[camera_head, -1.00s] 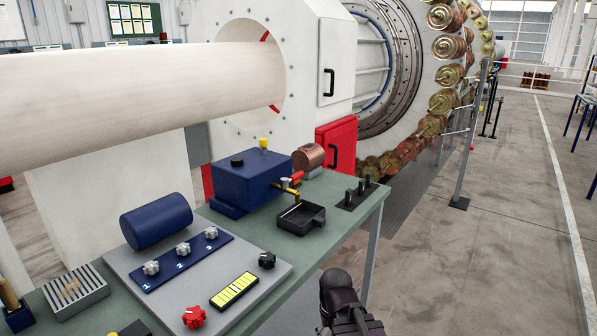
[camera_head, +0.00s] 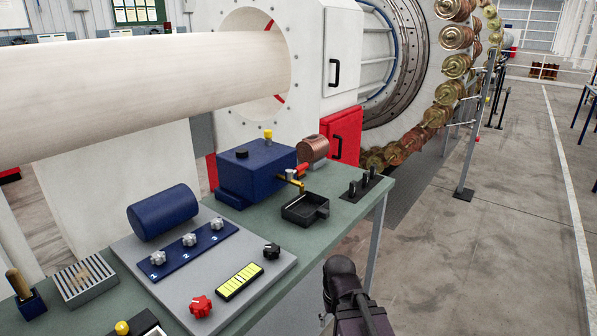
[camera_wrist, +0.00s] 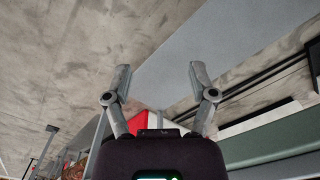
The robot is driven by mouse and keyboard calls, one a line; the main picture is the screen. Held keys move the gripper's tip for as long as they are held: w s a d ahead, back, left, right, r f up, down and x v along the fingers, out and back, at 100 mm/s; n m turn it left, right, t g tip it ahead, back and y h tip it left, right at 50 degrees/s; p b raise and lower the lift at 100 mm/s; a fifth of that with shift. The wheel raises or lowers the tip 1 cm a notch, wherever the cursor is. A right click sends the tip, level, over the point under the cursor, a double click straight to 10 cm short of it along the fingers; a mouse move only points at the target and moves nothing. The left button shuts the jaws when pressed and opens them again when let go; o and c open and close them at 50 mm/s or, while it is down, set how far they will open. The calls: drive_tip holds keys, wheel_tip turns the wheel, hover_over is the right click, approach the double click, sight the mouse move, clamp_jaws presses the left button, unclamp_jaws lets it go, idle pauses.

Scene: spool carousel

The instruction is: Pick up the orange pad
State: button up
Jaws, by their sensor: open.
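I cannot make out a clearly orange pad in either view. A slatted grey block (camera_head: 88,284) at the left of the bench has a faint tan patch on it; I cannot tell what the patch is. My gripper (camera_wrist: 160,75) is open and empty in the wrist view, its two fingers apart with floor and a grey strip beyond. In the head view my dark arm is at the bottom centre, just off the bench's right edge, and the fingertips are not clear there.
The green bench (camera_head: 345,207) carries a blue box (camera_head: 256,172), a black tray (camera_head: 304,208), a copper coil (camera_head: 314,149) and a control panel (camera_head: 190,270) with a blue cylinder (camera_head: 163,212). A post (camera_head: 478,130) stands to the right.

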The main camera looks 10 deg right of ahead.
wheel_tip(320, 180, up, 6)
drive_tip(key=p, duration=0.4)
drive_tip(key=shift+f+p, duration=0.25)
drive_tip(key=shift+p, duration=0.05)
